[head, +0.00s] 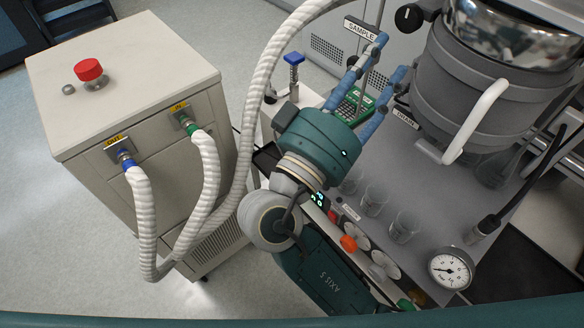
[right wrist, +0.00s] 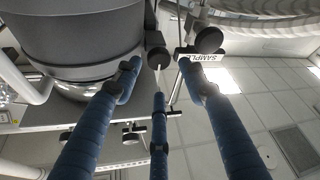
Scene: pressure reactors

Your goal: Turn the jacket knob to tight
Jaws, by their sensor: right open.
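No label reading jacket is legible, so I cannot tell for sure which knob is the jacket knob. A black round knob with a white mark (head: 408,17) sits at the upper left of the grey reactor vessel (head: 465,90). My right gripper (head: 391,57) has blue fingers, spread apart and empty, reaching up beside the vessel's left side, below that knob. In the right wrist view the open fingers (right wrist: 159,75) point toward the vessel, with a dark round knob (right wrist: 208,38) beyond the right finger, near the SAMPLE label. My left gripper is not in view.
A cream cabinet (head: 120,60) with a red button and white hoses (head: 205,175) stands at left. Glass beakers (head: 404,228), a pressure gauge (head: 451,268) and a white curved handle (head: 478,118) are near my right arm. SAMPLE (head: 361,29) and DRAIN (head: 405,119) labels flank the gripper.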

